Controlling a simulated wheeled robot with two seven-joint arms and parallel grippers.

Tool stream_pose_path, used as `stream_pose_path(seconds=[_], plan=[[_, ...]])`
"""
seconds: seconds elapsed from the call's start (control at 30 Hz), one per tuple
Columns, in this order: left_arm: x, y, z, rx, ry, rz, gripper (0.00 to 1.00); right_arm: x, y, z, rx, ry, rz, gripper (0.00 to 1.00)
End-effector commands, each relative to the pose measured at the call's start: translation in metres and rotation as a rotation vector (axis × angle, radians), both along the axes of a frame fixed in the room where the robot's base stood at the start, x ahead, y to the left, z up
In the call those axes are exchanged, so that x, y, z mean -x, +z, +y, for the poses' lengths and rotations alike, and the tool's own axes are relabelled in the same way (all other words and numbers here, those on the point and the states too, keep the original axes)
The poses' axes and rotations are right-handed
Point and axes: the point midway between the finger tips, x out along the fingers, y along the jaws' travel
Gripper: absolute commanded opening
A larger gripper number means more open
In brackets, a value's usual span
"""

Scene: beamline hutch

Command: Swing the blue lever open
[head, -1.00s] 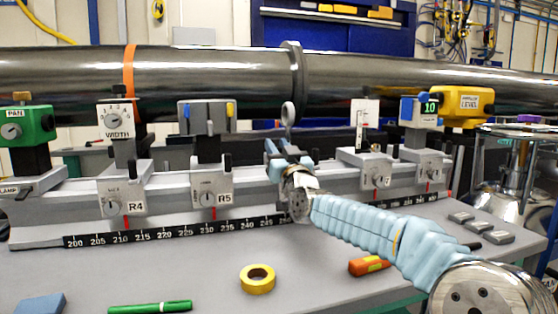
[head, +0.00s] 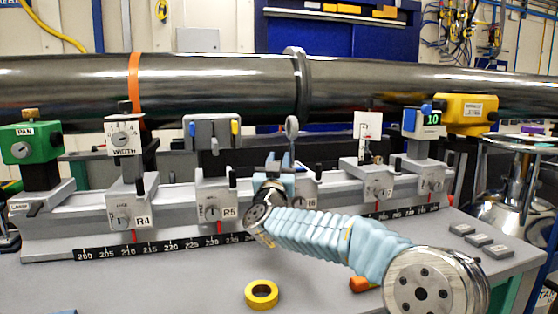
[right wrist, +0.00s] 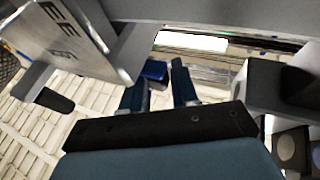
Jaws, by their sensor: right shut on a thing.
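My right gripper (head: 280,165) reaches to the rail carriage labelled R6 (head: 310,202), below a small ring on a post (head: 292,128).
Carriages R4 (head: 134,212) and R5 (head: 215,206) stand left on the rail. A grey box (head: 212,132) with blue and yellow tabs is above R5. A dark pipe (head: 220,85) runs behind. Yellow tape (head: 262,294) lies on the bench.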

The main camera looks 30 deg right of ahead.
Motion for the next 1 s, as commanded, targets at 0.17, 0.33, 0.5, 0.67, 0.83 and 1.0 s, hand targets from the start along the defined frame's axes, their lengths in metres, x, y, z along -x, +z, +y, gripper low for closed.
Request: stream_pose_path(seconds=[0.17,0.33,0.5,0.67,0.83,1.0], plan=[[0.0,0.0,0.0,0.0,0.0,0.0,1.0,0.0,0.001,0.0,0.001,-0.001,-0.003,0.0],[0.0,0.0,0.0,0.0,0.0,0.0,1.0,0.0,0.002,0.0,0.001,-0.001,-0.003,0.35],[0.0,0.0,0.0,0.0,0.0,0.0,1.0,0.0,0.001,0.0,0.001,-0.001,-0.003,0.46],[0.0,0.0,0.0,0.0,0.0,0.0,1.0,0.0,0.001,0.0,0.0,0.0,-0.002,0.46],[0.0,-0.006,0.0,0.0,0.0,0.0,1.0,0.01,-0.005,0.008,0.002,0.001,-0.004,0.46],[0.0,-0.019,0.001,-0.002,0.002,0.0,1.0,0.038,-0.021,0.029,0.002,0.003,-0.004,0.46]])
